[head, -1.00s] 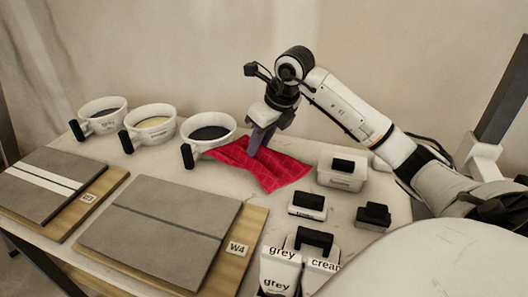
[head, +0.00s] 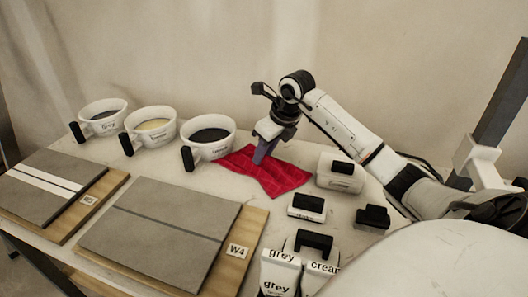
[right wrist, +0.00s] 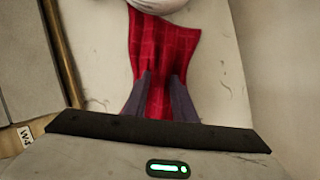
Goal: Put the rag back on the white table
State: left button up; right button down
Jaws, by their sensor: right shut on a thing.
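The red rag (head: 282,179) lies spread and slightly rumpled on the white table (head: 150,178), to the right of the rightmost cup. It also shows in the right wrist view (right wrist: 166,48), running down between my fingers. My right gripper (head: 261,158) points down at the rag's middle, its purple-grey fingers on the cloth. In the right wrist view my right gripper (right wrist: 162,98) is shut on the rag, with cloth between the two fingers. My left gripper is in neither view.
Three white cups (head: 209,137) stand along the back left. Tile boards (head: 160,230) lie at the front left. A lidded white box (head: 340,171), black-handled tools (head: 307,207) and grey and cream bags (head: 281,272) stand right of and in front of the rag.

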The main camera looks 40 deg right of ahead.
jog(key=c, duration=1.5)
grip_release()
jog(key=shift+o, duration=0.2)
jog(key=v, duration=1.2)
jog(key=shift+r, duration=0.1)
